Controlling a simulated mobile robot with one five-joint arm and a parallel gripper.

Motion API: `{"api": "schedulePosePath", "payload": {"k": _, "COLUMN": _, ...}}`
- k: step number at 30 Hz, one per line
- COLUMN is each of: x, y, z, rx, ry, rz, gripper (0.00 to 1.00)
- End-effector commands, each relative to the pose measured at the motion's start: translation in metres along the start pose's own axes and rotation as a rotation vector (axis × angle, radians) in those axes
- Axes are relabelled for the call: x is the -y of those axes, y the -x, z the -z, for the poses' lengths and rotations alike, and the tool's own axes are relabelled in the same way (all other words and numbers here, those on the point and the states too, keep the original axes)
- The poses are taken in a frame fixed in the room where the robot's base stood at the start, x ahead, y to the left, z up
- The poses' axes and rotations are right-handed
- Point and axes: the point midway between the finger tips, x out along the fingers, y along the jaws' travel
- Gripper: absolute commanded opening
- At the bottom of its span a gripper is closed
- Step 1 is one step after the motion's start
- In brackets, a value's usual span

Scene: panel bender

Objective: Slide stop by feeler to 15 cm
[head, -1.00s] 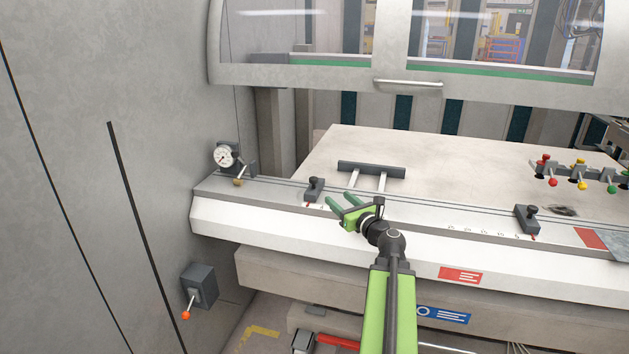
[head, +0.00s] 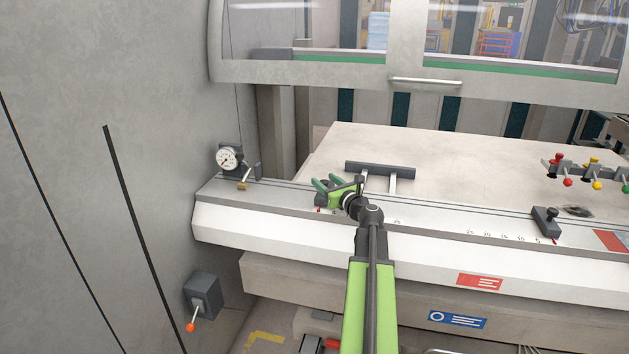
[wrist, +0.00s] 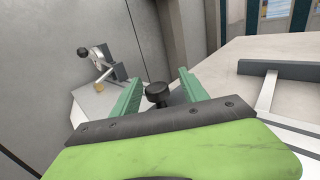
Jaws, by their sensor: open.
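The stop by the feeler (head: 321,197) is a dark block with a black knob and a red pointer on the rail, mostly covered by my gripper (head: 325,181). In the wrist view, its black knob (wrist: 158,91) stands between the two green fingers of my open gripper (wrist: 160,78), with gaps showing at both sides. The feeler is an arm with a brass tip (head: 242,186) at the rail's left end, left of my gripper. It also shows in the wrist view (wrist: 99,87). The scale marks by this stop are too small or hidden to read.
A dial gauge (head: 228,159) sits by the feeler against the grey wall. A second stop (head: 546,222) is on the rail at right. A dark bar on two rods (head: 380,170) lies just behind my gripper. Coloured levers (head: 568,181) stand far right.

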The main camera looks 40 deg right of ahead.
Motion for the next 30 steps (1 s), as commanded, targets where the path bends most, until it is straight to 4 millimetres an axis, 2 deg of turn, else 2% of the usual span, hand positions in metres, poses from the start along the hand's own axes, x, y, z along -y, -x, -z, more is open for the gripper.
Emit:
{"api": "schedulePosePath", "payload": {"k": 4, "x": -0.007, "y": -0.003, "z": 0.000, "rx": 0.000, "ry": 0.000, "rz": -0.009, "gripper": 0.50}}
{"api": "schedulePosePath", "payload": {"k": 15, "x": -0.014, "y": -0.006, "z": 0.000, "rx": 0.000, "ry": 0.000, "rz": -0.017, "gripper": 0.02}}
{"api": "schedulePosePath", "payload": {"k": 16, "x": -0.014, "y": -0.006, "z": 0.000, "rx": 0.000, "ry": 0.000, "rz": -0.017, "gripper": 0.00}}
{"api": "schedulePosePath", "payload": {"k": 30, "x": -0.016, "y": -0.007, "z": 0.000, "rx": 0.000, "ry": 0.000, "rz": -0.020, "gripper": 0.00}}
